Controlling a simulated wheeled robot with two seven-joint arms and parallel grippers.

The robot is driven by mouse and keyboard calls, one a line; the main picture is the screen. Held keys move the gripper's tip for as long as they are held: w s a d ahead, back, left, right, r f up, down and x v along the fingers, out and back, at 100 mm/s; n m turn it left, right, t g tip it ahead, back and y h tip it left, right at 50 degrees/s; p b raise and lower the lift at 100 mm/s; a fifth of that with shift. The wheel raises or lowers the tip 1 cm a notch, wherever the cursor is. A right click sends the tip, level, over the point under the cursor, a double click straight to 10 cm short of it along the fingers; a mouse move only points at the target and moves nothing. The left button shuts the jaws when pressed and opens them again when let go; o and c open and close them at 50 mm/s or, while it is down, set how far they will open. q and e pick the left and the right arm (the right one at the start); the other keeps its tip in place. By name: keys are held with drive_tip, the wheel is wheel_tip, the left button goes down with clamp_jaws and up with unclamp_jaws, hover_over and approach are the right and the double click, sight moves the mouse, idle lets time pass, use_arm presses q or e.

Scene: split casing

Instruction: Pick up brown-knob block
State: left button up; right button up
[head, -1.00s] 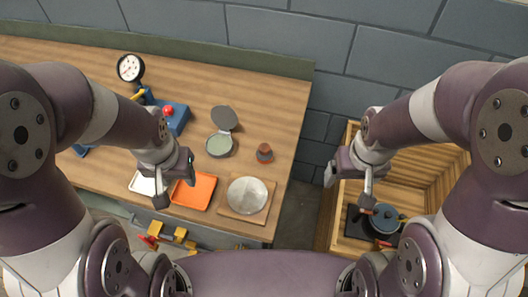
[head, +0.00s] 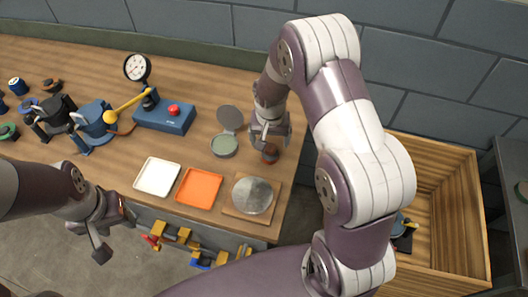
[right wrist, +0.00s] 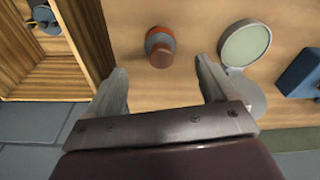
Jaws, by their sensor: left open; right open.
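The brown-knob block (head: 270,154) stands on the wooden bench near its right end, partly hidden by my right gripper (head: 269,136) in the head view. In the right wrist view it is a small round block (right wrist: 160,47) with a brown-orange top and a dark grey band. My right gripper (right wrist: 161,82) is open and empty, and the block appears just beyond its fingertips, between their lines. I cannot tell the exact height gap. My left gripper (head: 115,226) is open and empty in front of the bench edge.
A round grey case with an open lid (head: 224,146) stands close left of the block. A round metal plate (head: 252,195), an orange tray (head: 199,187) and a white tray (head: 157,177) line the front edge. A wooden crate (head: 462,215) stands right of the bench.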

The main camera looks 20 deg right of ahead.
sight(270, 147)
drive_tip(key=f, duration=0.2)
drive_tip(key=w+f+p, duration=0.1)
drive_tip(key=f, duration=0.2)
drive_tip(key=d+f+p, duration=0.1)
drive_tip(key=f, duration=0.2)
drive_tip(key=shift+w, duration=0.3)
drive_tip(key=shift+w+f, duration=0.15)
drive_tip(key=shift+f, duration=0.15)
drive_tip(key=shift+a+r, duration=0.1)
drive_tip(key=c, duration=1.5)
drive_tip(key=shift+r, duration=0.1)
drive_tip(key=shift+r, duration=0.25)
drive_tip(key=r, duration=0.1)
drive_tip(key=r+b, duration=0.1)
drive_tip(key=r, duration=0.1)
drive_tip(key=shift+s+d+r+b, duration=0.3)
drive_tip(key=shift+s+d+r, duration=0.05)
drive_tip(key=shift+r, duration=0.05)
drive_tip(key=s+d+r, duration=0.2)
drive_tip(key=s, duration=0.1)
drive_tip(key=s+d+r+b, duration=0.1)
drive_tip(key=s+d+r, duration=0.1)
drive_tip(key=s, duration=0.1)
drive_tip(key=s+d+r, duration=0.2)
drive_tip(key=shift+s+d+r+b, duration=0.2)
drive_tip(key=shift+s+r+b, duration=0.1)
drive_tip(key=shift+s+b, duration=0.1)
